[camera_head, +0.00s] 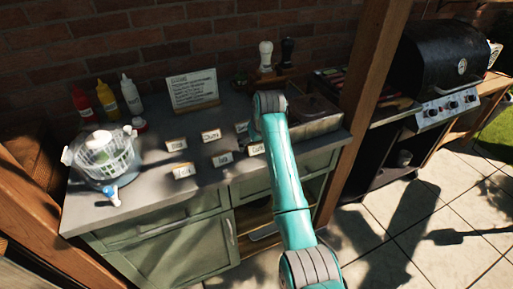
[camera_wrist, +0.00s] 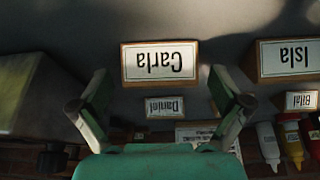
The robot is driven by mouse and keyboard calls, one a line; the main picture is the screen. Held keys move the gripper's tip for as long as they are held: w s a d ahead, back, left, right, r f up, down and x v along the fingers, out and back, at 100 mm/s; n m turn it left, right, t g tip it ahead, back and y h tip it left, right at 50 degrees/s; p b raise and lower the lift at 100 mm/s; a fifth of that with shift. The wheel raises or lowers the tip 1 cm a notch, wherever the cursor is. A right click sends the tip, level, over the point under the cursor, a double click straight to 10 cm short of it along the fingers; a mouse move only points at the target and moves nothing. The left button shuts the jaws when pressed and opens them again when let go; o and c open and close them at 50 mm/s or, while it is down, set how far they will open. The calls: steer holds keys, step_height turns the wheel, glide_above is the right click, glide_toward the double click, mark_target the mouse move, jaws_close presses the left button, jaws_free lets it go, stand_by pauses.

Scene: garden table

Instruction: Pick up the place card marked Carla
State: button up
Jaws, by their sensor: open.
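The Carla place card (camera_wrist: 160,62), a white label in a wooden holder, stands upright in the wrist view with its lettering upside down. My gripper (camera_wrist: 160,88) is open and empty in the wrist view. Its two fingers lie to either side of and below the Carla card in the picture, and they do not hold it. In the head view my gripper is hidden by my arm.
The Isla card (camera_wrist: 291,60) is beside Carla, with the Daniel card (camera_wrist: 165,107) and Bilal card (camera_wrist: 301,100) beyond.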

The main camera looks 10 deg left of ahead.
steer(key=c, duration=1.1)
